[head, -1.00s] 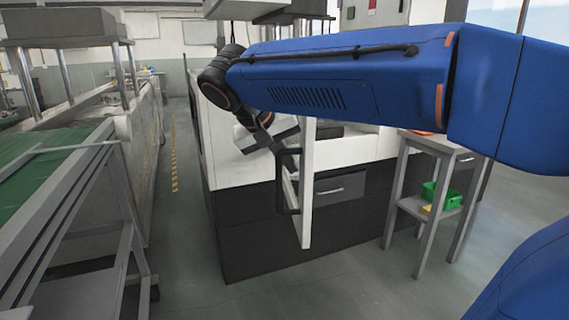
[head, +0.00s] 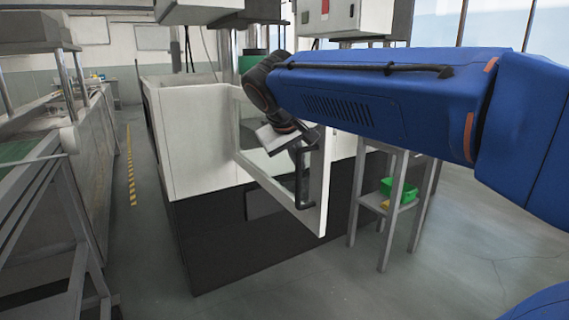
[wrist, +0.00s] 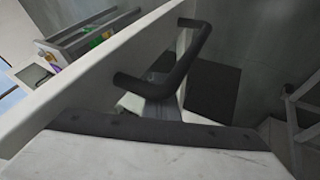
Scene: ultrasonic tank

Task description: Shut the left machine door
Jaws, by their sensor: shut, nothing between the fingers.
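The left machine door (head: 322,190) is a white frame with a window opening. It stands open, swung out from the front of the white and black machine (head: 196,140). Its dark bar handle (head: 301,180) is on the outer part of the door, and the handle also crosses the middle of the wrist view (wrist: 172,72). My gripper (head: 303,147) is at the upper part of the handle. In the wrist view my grey fingers (wrist: 158,90) are together, right by the handle and partly hidden behind it. I cannot tell whether they touch it.
A grey stand (head: 400,165) with a green bin (head: 398,189) is right of the door. A conveyor frame (head: 62,200) is at the left, with a floor aisle between it and the machine. The floor in front is clear.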

